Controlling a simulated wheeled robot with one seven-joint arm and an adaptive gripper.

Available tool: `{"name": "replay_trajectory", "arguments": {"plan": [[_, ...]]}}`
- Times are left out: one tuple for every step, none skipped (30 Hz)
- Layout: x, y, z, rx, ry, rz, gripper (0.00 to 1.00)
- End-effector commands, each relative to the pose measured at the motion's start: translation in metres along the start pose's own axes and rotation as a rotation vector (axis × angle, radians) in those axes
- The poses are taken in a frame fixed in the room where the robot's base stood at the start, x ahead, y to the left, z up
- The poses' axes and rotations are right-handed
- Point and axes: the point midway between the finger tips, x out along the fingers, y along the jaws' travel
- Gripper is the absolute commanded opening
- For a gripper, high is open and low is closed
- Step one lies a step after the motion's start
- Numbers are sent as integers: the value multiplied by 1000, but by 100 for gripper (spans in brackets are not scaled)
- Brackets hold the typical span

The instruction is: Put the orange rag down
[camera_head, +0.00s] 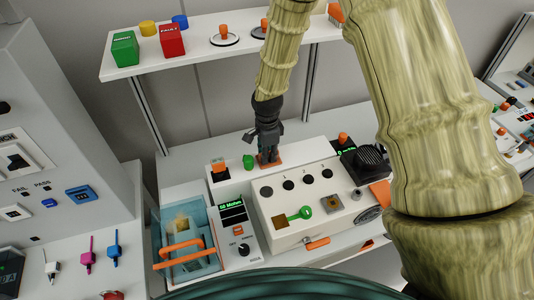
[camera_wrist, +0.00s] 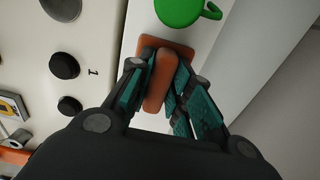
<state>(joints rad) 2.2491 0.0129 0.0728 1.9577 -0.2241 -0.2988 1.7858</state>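The orange rag (camera_wrist: 160,83) looks like a flat square with a raised ridge in the middle. My gripper (camera_wrist: 160,82) has its teal-padded fingers on both sides of the ridge, and they look closed on it. In the head view, my gripper (camera_head: 268,154) points down with the rag (camera_head: 270,163) under its fingertips. The rag is over the pale ledge behind the white control panel, lying flat on it or very close above; I cannot tell whether it touches. The fingers hide part of the rag.
A green round object (camera_head: 249,161) and an orange-topped block (camera_head: 218,166) are close left of my gripper. The control panel (camera_head: 285,240) with black knobs is in front. A blue clear bin (camera_head: 168,245) stands left. A shelf (camera_head: 200,52) with coloured blocks is above.

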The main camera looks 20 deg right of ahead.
Motion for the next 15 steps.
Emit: {"name": "replay_trajectory", "arguments": {"plan": [[0,0,0,0,0,1,34],[0,0,0,0,0,1,39],[0,0,0,0,0,1,40],[0,0,0,1,0,1,40],[0,0,0,1,0,1,40],[0,0,0,1,0,1,40],[0,0,0,1,0,1,40],[0,0,0,1,0,1,40],[0,0,0,1,0,1,40],[0,0,0,1,0,1,40],[0,0,0,1,0,1,40],[-2,0,0,1,0,0,40],[-3,0,0,1,0,0,40],[-4,0,0,2,-1,0,40],[-5,0,0,2,0,0,40]]}}
